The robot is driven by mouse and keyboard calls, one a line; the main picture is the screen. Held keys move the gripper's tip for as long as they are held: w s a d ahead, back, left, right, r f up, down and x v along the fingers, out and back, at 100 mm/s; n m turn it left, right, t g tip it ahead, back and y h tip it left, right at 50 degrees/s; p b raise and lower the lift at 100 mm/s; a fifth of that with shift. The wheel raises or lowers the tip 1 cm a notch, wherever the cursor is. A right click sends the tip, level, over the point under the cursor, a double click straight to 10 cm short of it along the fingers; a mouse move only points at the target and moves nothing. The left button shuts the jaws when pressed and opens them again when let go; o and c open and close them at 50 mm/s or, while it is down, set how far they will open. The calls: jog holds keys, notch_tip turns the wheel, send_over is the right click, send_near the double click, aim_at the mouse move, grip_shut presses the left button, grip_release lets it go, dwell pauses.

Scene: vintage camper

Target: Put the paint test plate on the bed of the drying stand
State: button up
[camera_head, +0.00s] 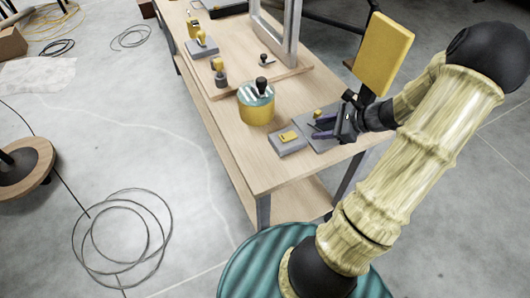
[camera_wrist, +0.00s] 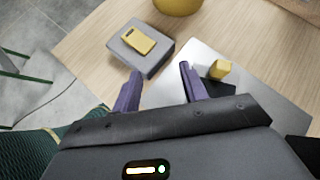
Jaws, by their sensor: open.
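My gripper (camera_head: 324,127) is open and empty, low over the front end of the wooden workbench. In the wrist view its two purple fingers (camera_wrist: 160,72) are spread apart. A grey block with a small yellow plate (camera_wrist: 139,40) on top lies just beyond the left fingertip; the small plate also shows in the head view (camera_head: 288,136). A thin flat grey sheet (camera_wrist: 266,98) with a small yellow block (camera_wrist: 220,69) lies beside the right finger. A large yellow panel (camera_head: 385,52) stands tilted on a dark support behind my gripper. I cannot tell which piece is the drying stand's bed.
A yellow pot (camera_head: 256,110) with a striped lid and black knob stands left of the grey block. A metal frame (camera_head: 290,35) stands on a board farther back. Small tools (camera_head: 219,75) sit along the bench's left edge. Cable coils (camera_head: 125,240) lie on the floor.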

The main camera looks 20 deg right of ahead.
jog(key=s+a+n+g+h, duration=0.1)
jog(key=a+n+g, duration=0.1)
jog(key=a+n, duration=0.1)
jog(key=s+a+n+g, duration=0.1)
jog(key=a+n+g, duration=0.1)
jog(key=a+n, duration=0.2)
jog(key=s+a+n+g+h, duration=0.1)
jog(key=a+n+g, duration=0.1)
jog(key=a, duration=0.3)
jog(key=shift+a+r+n+h, duration=0.2)
jog(key=shift+n+h, duration=0.1)
jog(key=shift+n, duration=0.5)
jog(key=s+a+r+n+h, duration=0.2)
jog(key=a+n, duration=0.2)
jog(key=n, duration=0.3)
jog(key=s+a+r+n+t+h, duration=0.1)
jog(key=a+r+n+h, duration=0.1)
jog(key=a+n, duration=0.3)
jog(key=shift+s+a+r+n+h, duration=0.35)
jog(key=shift+r+n, duration=0.2)
jog(key=shift+n, duration=0.65)
jog(key=w+p+v, duration=0.1)
jog(key=p+v, duration=0.6)
jog(key=shift+w+r, duration=0.2)
jog(key=shift+r, duration=0.15)
jog(key=shift+f, duration=0.1)
jog(key=shift+c, duration=0.7)
jog(key=shift+a, duration=0.1)
